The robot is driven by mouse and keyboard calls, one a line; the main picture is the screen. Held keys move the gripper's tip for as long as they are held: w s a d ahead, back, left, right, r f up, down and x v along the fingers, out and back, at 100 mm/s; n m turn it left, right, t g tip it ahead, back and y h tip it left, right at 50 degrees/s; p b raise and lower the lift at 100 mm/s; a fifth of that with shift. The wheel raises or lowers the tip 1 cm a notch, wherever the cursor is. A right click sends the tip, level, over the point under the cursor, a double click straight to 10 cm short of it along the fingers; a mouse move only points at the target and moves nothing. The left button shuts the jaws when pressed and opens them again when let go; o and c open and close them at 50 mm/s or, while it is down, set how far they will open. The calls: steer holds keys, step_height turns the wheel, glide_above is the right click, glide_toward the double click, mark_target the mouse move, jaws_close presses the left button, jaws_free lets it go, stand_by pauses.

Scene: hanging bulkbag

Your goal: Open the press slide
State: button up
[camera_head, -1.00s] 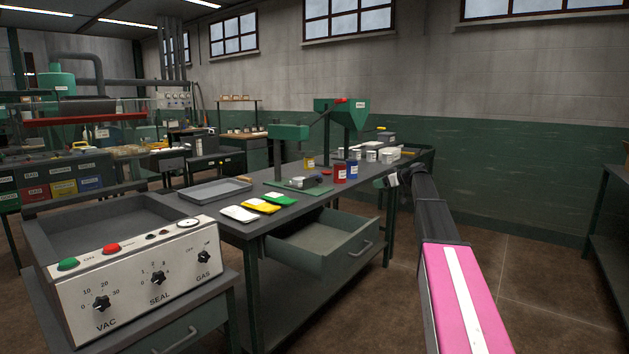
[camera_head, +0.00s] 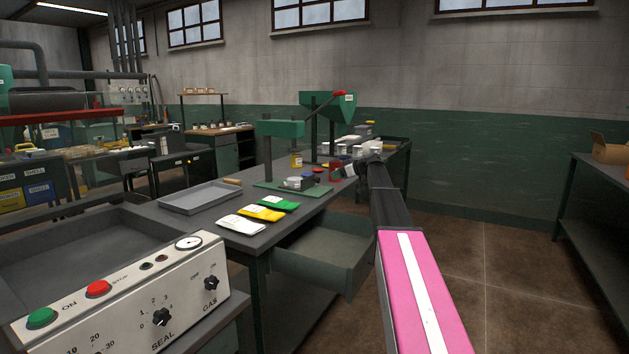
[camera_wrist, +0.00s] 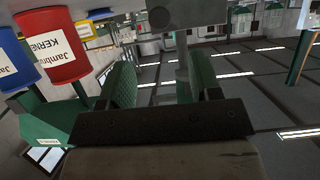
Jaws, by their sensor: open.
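The green press (camera_head: 281,128) stands on the workbench, with a green head on a post over a green base plate (camera_head: 265,185). A small grey block with a dark round knob (camera_head: 300,182) sits at the front of that plate; I cannot tell how far the slide is out. A red-tipped lever (camera_head: 338,95) slopes up behind the press head. My gripper (camera_head: 368,160) is in the air to the right of the press, by the cans, apart from the press. In the wrist view my gripper (camera_wrist: 160,78) is open, with nothing between its green-padded fingers.
A red can (camera_wrist: 68,42) and a blue can (camera_wrist: 18,50) are close by my gripper in the wrist view. A green hopper (camera_head: 343,105) stands behind the press. Coloured packets (camera_head: 260,213) and a grey tray (camera_head: 200,197) lie on the bench. An open drawer (camera_head: 325,255) juts out below.

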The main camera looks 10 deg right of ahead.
mark_target(319, 179)
steer(key=x, duration=1)
steer(key=shift+w+a, duration=0.15)
